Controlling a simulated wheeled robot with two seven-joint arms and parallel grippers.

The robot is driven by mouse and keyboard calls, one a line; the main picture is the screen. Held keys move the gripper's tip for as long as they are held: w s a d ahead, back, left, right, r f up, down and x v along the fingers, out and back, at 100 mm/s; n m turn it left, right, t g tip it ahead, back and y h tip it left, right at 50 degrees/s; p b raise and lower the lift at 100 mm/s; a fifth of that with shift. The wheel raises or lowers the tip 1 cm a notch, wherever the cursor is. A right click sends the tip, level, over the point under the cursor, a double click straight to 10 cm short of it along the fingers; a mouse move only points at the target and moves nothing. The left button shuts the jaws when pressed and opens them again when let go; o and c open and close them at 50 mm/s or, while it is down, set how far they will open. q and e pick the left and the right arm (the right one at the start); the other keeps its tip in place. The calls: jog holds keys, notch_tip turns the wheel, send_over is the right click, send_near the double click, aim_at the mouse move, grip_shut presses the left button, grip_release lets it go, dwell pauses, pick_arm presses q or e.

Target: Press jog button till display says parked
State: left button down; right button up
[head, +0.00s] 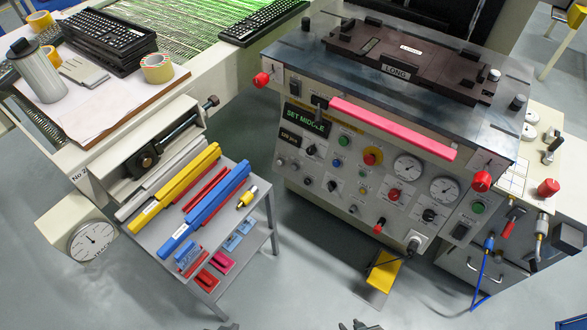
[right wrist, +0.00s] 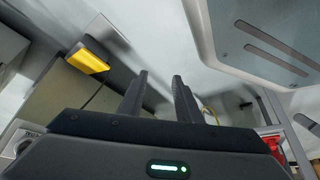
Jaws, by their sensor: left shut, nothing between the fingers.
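The press's control panel (head: 325,190) faces me in the head view. Its green-lit display (head: 306,120) reads "SET MIDDLE", and a smaller one below it (head: 289,138) seems to read "120 pcs". The labels are too small to tell which is the jog button. My left gripper (head: 229,326) is shut at the bottom edge, far below the panel. My right gripper (head: 354,325) is open and empty, also low; its fingers show in the right wrist view (right wrist: 160,80).
A pink-red bar (head: 392,129) runs along the panel's top, with red knobs at both ends. A grey rack (head: 240,228) with coloured bars stands at left. Free floor separates my grippers from the machine.

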jog(key=shift+c, duration=0.3)
grip_shut()
dwell(1.4)
